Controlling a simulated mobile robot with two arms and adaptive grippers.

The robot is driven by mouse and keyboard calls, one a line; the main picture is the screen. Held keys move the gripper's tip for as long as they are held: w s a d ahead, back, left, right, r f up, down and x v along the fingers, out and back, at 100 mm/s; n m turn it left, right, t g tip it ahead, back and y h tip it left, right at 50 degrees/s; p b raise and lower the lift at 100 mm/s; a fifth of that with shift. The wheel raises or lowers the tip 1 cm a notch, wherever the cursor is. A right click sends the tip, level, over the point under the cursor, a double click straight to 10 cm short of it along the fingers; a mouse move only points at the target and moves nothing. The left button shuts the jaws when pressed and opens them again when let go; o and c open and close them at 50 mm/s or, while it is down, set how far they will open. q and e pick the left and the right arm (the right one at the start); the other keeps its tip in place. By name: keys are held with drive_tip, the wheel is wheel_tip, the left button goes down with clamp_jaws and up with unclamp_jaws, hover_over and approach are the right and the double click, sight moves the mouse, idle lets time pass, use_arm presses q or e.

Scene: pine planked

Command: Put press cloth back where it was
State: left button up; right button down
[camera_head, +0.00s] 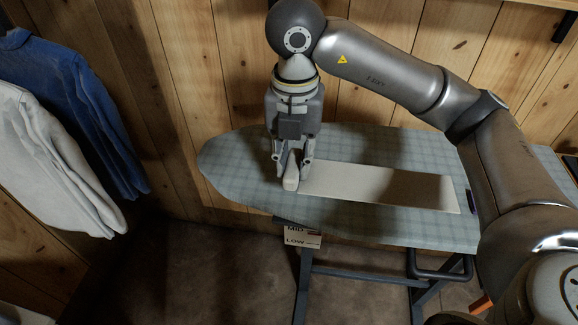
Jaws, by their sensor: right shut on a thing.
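My right gripper (291,168) comes down from above over the left half of the ironing board (235,160). My left gripper is not in view.
A white shirt (45,160) and a blue shirt (75,105) hang at the left. A wooden wall stands behind the board. A small label reading MID and LOW (301,237) is at the board's front edge. The board's left end is clear.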

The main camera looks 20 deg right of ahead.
drive_tip(key=w+f, duration=0.2)
drive_tip(key=w, duration=0.1)
drive_tip(key=w+f+p, duration=0.1)
drive_tip(key=w+f, duration=0.4)
drive_tip(key=w, duration=0.1)
drive_tip(key=shift+w+f, duration=0.1)
drive_tip(key=shift+f, duration=0.05)
drive_tip(key=shift+w+f, duration=0.15)
drive_tip(key=shift+f, duration=0.05)
drive_tip(key=f+p, duration=0.1)
drive_tip(key=f, duration=0.2)
drive_tip(key=shift+w+f, duration=0.1)
drive_tip(key=shift+w, duration=0.1)
drive_tip(key=shift+f, duration=0.3)
drive_tip(key=c, duration=1.3)
unclamp_jaws()
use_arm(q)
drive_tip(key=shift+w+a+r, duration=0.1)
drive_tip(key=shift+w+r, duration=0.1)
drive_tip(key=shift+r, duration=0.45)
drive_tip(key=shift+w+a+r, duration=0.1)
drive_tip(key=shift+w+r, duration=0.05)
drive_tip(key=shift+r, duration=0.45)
use_arm(e)
drive_tip(key=shift+o, duration=0.2)
